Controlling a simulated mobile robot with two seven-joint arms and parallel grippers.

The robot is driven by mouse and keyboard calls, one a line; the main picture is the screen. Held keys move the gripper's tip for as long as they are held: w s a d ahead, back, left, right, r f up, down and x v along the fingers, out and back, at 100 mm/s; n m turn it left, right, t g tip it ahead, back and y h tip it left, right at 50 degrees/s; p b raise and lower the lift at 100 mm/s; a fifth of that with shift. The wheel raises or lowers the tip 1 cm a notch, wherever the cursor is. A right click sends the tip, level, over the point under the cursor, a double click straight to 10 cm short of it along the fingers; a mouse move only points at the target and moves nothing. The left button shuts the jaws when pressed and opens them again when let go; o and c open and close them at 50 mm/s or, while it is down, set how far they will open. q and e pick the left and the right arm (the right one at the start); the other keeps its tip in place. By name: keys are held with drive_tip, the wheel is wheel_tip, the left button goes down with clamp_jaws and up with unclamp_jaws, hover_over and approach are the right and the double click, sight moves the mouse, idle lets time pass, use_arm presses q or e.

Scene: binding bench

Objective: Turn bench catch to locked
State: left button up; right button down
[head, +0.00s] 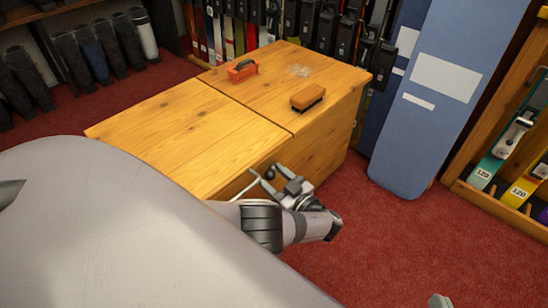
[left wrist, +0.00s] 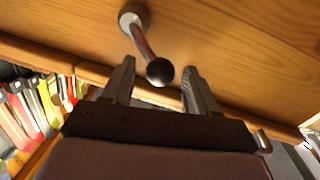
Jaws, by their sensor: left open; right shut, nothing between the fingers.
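The bench catch is a lever on the front side of the wooden bench (head: 180,125). In the left wrist view it has a round grey pivot (left wrist: 133,18), a thin metal rod and a black ball knob (left wrist: 160,71). The rod slants from the pivot down to the knob. My left gripper (head: 272,176) is at the bench front with its fingers open. In the left wrist view its fingertips (left wrist: 158,76) lie on both sides of the knob, with gaps. No lock marking is readable. A grey tip of my right gripper (head: 440,301) shows at the bottom edge.
An orange tool (head: 242,70) and an orange-brown brush-like block (head: 308,96) lie on the bench top. Tall blue boards (head: 425,100) stand right of the bench. A wooden rack (head: 490,205) is at the far right. Red carpet (head: 365,245) is clear between.

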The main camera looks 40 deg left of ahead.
use_arm(q)
clamp_jaws()
drive_tip(key=shift+w+d+r+m, duration=0.1)
drive_tip(key=shift+w+r+m, duration=0.25)
drive_tip(key=shift+m, duration=0.7)
drive_tip(key=shift+w+r+m, duration=0.2)
drive_tip(key=shift+w+m, duration=0.1)
drive_tip(key=shift+m, duration=0.75)
unclamp_jaws()
drive_tip(key=shift+r, duration=0.1)
drive_tip(key=shift+w, duration=0.1)
